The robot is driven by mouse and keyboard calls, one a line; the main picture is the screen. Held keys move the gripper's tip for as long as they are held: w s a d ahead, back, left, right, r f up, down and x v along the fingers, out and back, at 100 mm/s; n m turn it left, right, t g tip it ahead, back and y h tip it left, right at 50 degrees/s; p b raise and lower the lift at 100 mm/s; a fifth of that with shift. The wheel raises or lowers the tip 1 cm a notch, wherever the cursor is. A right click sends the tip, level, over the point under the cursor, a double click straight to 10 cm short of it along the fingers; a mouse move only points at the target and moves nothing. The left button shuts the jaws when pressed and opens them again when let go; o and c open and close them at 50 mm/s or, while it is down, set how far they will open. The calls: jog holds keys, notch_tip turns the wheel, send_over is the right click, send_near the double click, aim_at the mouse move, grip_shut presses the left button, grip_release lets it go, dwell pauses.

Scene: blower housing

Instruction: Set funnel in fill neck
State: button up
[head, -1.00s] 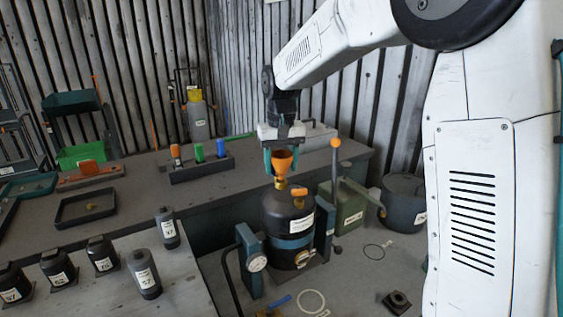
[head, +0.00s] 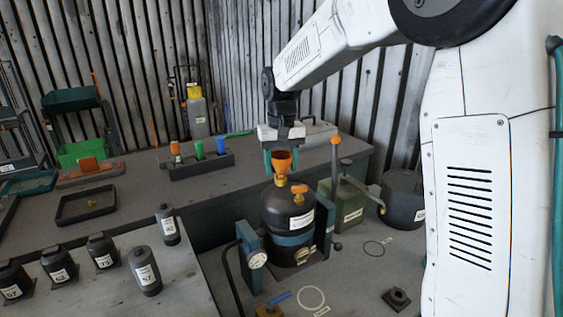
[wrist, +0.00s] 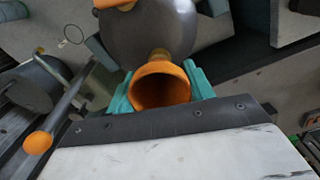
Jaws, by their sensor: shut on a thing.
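An orange funnel (head: 282,160) is held between the teal fingers of my gripper (head: 281,163), which is shut on it. In the wrist view the funnel's open mouth (wrist: 160,88) faces the camera between the two teal fingers (wrist: 160,92). The dark tank (head: 287,212) with a teal band and a white label stands upright below. The brass fill neck (wrist: 159,56) shows partly behind the funnel's rim in the wrist view. In the head view the funnel's lower end is at the top of the neck; I cannot tell whether it is inside.
An orange valve handle (head: 299,191) sits on the tank's right side. A green can (head: 345,203) with an orange-knobbed lever (head: 335,140) stands close on the right.

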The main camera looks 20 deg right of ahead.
aim_at(281, 154)
jog(key=shift+f, duration=0.1)
dwell(0.3)
jog(key=shift+f, duration=0.35)
jog(key=shift+f, duration=0.15)
dwell(0.4)
dwell(0.4)
jog(key=o, duration=1.3)
jog(key=shift+r, duration=3.55)
